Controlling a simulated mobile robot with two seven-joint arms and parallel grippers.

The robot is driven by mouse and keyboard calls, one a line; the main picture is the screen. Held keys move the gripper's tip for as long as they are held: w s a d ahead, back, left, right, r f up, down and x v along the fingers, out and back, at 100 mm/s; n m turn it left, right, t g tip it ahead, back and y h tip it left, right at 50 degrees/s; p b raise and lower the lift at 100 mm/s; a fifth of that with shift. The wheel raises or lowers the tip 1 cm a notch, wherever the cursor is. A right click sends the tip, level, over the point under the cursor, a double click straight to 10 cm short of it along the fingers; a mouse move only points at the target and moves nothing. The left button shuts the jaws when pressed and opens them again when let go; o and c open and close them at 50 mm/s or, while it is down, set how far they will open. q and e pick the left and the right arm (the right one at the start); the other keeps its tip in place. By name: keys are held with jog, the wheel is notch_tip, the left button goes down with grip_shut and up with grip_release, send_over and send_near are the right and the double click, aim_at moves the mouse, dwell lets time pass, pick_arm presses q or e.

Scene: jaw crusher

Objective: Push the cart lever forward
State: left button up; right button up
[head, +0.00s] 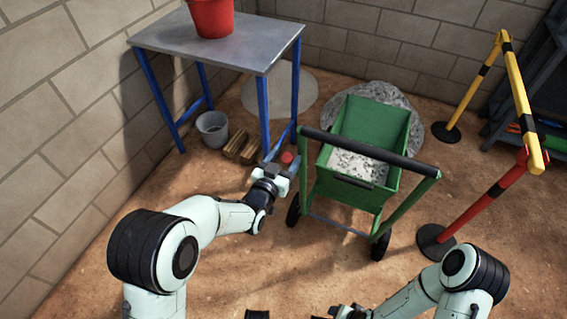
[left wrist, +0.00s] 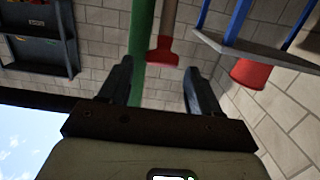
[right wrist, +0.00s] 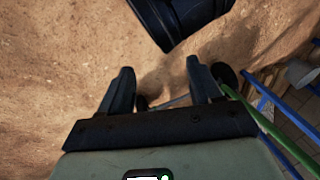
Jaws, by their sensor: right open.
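The green cart (head: 372,125) stands right of centre in the head view, with a black handlebar (head: 365,153) across its near side and grey rubble in its tray. The red-ended lever (head: 287,157) shows at the cart's left side. In the left wrist view its red end (left wrist: 162,54) lies between and beyond my fingers, beside a green cart bar (left wrist: 141,35). My left gripper (head: 284,170) is open close to the lever; I cannot tell whether it touches. My right gripper (right wrist: 158,80) is open and empty, low over the ground, away from the lever.
A blue-legged table (head: 215,42) with a red bucket (head: 211,16) stands at the back left. Below it are a grey bucket (head: 212,128) and wooden blocks (head: 238,146). A red post (head: 487,205) and yellow barrier (head: 522,95) stand right of the cart. Ground before the cart is clear.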

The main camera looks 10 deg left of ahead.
pick_arm(q)
jog(key=shift+f, duration=0.2)
jog(key=shift+s+a, duration=0.1)
jog(key=shift+s, duration=0.1)
jog(key=p+v, duration=0.1)
jog(key=v, duration=1.2)
pick_arm(e)
jog(key=shift+s+a+r+g, duration=0.2)
jog(key=shift+s+a+r, duration=0.15)
jog(key=shift+s, duration=0.2)
jog(key=shift+s+a+r+g, duration=0.2)
jog(key=shift+s+a+r, duration=0.05)
jog(key=shift+s+r, duration=0.25)
pick_arm(q)
jog(key=shift+r, duration=0.15)
